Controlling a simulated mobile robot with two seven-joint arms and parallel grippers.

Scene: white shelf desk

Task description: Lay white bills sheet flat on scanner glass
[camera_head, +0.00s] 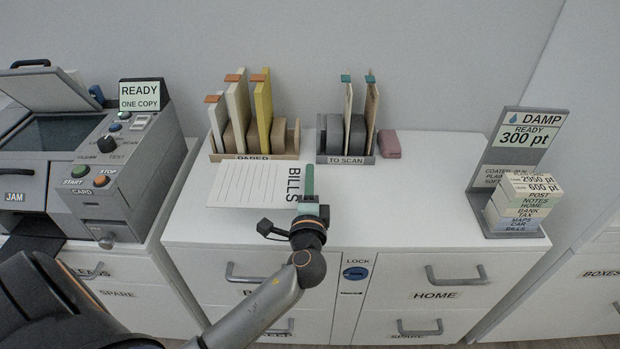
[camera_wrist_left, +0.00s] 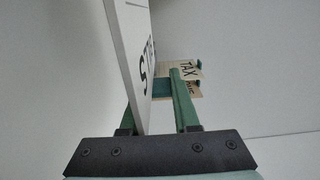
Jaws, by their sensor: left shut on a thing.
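The white bills sheet (camera_head: 252,185), with ruled lines and BILLS along its right end, shows over the white desk top, in front of the paper rack. Whether it touches the desk cannot be told. My left gripper (camera_head: 308,190) is shut on its right end. In the left wrist view the pale sheet (camera_wrist_left: 128,55) runs edge-on between the green fingers (camera_wrist_left: 160,95), nearer the left one. The scanner (camera_head: 120,170) stands at the left with its lid (camera_head: 45,90) raised and its dark glass (camera_head: 65,133) bare. My right gripper is out of view.
A paper rack (camera_head: 286,155) and a TO SCAN rack (camera_head: 343,159) with upright folders stand along the wall, beside a pink block (camera_head: 389,145). A DAMP stand (camera_head: 515,150) with stacked labelled blocks is at the right. The desk top (camera_head: 430,195) between is clear.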

